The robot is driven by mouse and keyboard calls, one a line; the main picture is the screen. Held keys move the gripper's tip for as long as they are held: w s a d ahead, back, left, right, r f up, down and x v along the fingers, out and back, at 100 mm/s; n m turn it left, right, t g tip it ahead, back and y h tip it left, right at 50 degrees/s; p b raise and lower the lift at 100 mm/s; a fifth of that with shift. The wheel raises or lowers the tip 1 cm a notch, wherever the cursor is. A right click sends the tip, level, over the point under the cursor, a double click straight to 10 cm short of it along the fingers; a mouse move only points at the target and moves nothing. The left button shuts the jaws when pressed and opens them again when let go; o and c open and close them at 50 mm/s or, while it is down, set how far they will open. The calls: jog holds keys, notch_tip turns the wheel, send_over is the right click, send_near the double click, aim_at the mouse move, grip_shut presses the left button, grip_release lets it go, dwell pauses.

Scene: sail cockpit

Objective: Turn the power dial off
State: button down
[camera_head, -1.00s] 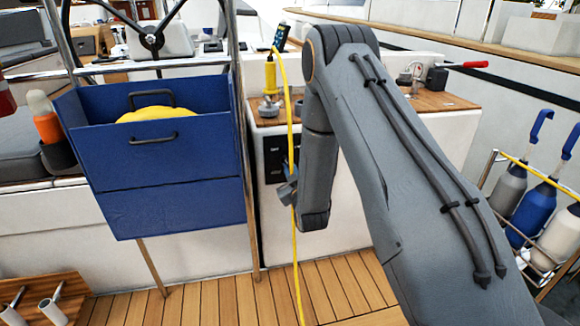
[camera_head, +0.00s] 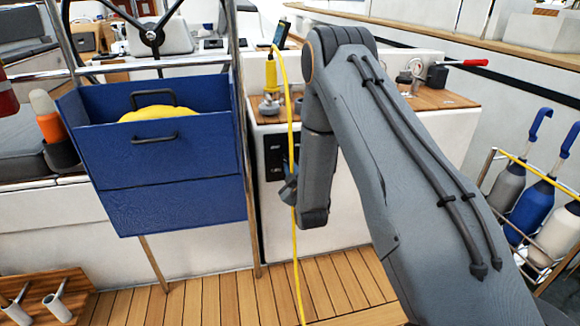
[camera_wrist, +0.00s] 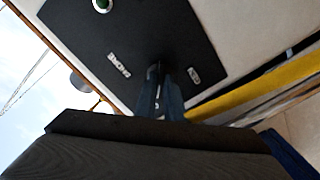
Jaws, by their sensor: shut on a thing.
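The power dial (camera_wrist: 153,71) is a small dark knob on a black panel. In the wrist view my gripper (camera_wrist: 160,84) is shut on it, and the fingers hide most of it. The black panel (camera_wrist: 82,41) carries a white marking on each side of the dial and a green round part near its top. In the head view the same panel (camera_head: 273,155) is on the front of a white console, and my gripper (camera_head: 290,180) is against it, partly behind my arm.
A yellow cable (camera_head: 296,262) hangs in front of the console, close to my gripper. A blue bag (camera_head: 170,185) hangs on the left. Wooden deck (camera_head: 220,295) lies clear below.

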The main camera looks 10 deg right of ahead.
jog(key=c, duration=1.8)
grip_release()
jog(key=shift+c, duration=0.2)
jog(key=s+p, duration=0.1)
jog(key=s, duration=0.6)
jog(key=shift+s, duration=0.4)
jog(key=shift+a, duration=0.1)
